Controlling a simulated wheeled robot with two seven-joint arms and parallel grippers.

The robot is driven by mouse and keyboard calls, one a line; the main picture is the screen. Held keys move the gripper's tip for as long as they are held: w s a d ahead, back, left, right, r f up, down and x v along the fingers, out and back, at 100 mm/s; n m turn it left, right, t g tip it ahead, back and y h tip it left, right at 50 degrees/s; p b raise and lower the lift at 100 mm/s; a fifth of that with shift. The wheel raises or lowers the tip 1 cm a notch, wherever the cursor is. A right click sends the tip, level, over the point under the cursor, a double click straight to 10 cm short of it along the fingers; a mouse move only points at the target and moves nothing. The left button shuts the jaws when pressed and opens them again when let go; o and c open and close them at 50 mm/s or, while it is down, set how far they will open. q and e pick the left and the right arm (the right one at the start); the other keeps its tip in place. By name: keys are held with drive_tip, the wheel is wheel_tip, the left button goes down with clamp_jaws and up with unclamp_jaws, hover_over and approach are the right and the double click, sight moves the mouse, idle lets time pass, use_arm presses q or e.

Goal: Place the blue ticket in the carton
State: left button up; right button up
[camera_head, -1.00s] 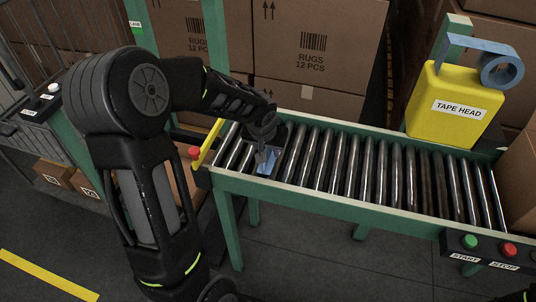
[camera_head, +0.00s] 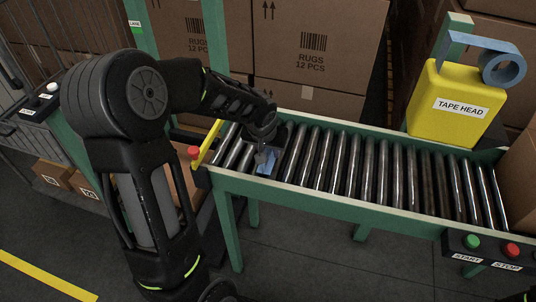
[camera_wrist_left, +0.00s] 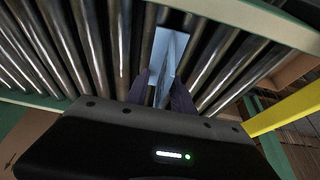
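The blue ticket (camera_head: 267,160) lies on the rollers near the left end of the conveyor. It also shows in the left wrist view (camera_wrist_left: 169,50), with a paler upright-looking part reaching down between the fingers. My left gripper (camera_head: 262,150) is low over the rollers at the ticket. In the left wrist view its two dark fingers (camera_wrist_left: 164,84) stand apart, one on each side of the ticket, with a gap between them. A brown carton (camera_head: 518,172) is cut off at the right edge; its inside is hidden. My right gripper is not in view.
The green-framed roller conveyor (camera_head: 350,200) is clear between the ticket and the carton. A yellow tape head (camera_head: 452,105) stands at its back right. START and STOP buttons (camera_head: 490,246) sit at the front right. Large rug boxes (camera_head: 315,60) stand behind.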

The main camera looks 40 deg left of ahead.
use_arm(q)
clamp_jaws()
idle(0.3)
idle(0.3)
drive_tip(key=shift+r+p, duration=0.6)
drive_tip(key=shift+r, duration=0.05)
wheel_tip(320, 180, up, 9)
drive_tip(key=shift+r, duration=0.15)
